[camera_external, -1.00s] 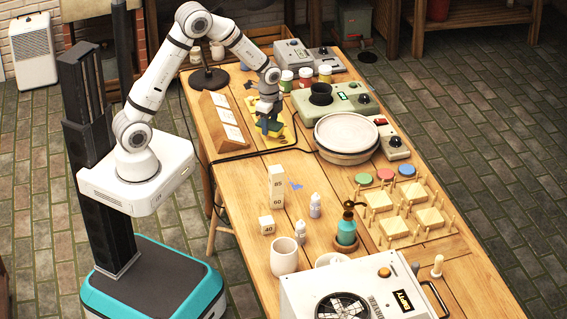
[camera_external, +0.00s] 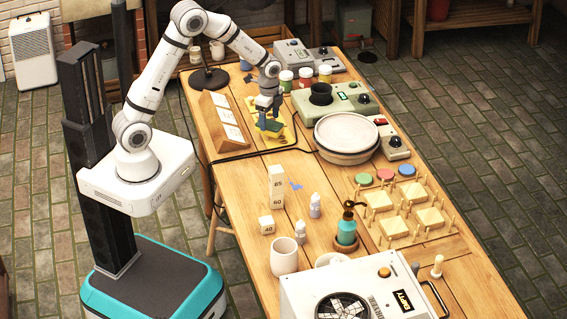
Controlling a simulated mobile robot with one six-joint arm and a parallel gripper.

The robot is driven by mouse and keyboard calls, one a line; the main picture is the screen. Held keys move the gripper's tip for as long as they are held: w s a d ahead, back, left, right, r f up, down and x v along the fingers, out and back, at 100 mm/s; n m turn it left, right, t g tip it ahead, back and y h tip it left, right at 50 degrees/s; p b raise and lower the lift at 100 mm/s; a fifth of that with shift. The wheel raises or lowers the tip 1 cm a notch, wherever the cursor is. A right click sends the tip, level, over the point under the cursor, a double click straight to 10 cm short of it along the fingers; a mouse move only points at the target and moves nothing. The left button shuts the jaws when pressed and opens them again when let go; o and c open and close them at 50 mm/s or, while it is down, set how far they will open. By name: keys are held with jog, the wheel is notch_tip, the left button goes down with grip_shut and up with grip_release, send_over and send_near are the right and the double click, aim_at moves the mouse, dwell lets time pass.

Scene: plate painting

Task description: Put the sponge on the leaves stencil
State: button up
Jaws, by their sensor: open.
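My gripper (camera_external: 268,113) is open and points down over a yellow sheet or tray (camera_external: 284,140) at the far left part of the table. Small green and dark grey-blue pieces (camera_external: 271,128) lie on the yellow area just below the fingers. They are too small to tell which is the sponge and which is the leaves stencil, or whether one lies on the other. The gripper hides part of this area.
A wooden card stand (camera_external: 207,128) stands left of the yellow area. A green-grey machine (camera_external: 337,103) and a round pottery wheel (camera_external: 346,135) stand to its right. Paint jars (camera_external: 305,77) stand behind. A black cable (camera_external: 265,152) runs in front.

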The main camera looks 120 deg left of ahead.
aim_at(269, 124)
notch_tip(269, 124, up, 10)
jog(key=shift+f, duration=0.2)
jog(key=shift+d, duration=0.1)
jog(key=w+d+r+t, duration=0.1)
jog(key=w+d+r, duration=0.2)
jog(key=d, duration=0.7)
jog(key=w+d+r, duration=0.3)
jog(key=d, duration=0.7)
jog(key=s+d, duration=0.4)
jog(key=d, duration=0.7)
jog(key=s+d+r+t, duration=0.1)
jog(key=s+d, duration=0.3)
jog(key=d, duration=0.6)
jog(key=shift+d+r+t, duration=0.15)
jog(key=shift+d+t, duration=0.15)
jog(key=shift+d, duration=0.05)
jog(key=shift+s, duration=0.1)
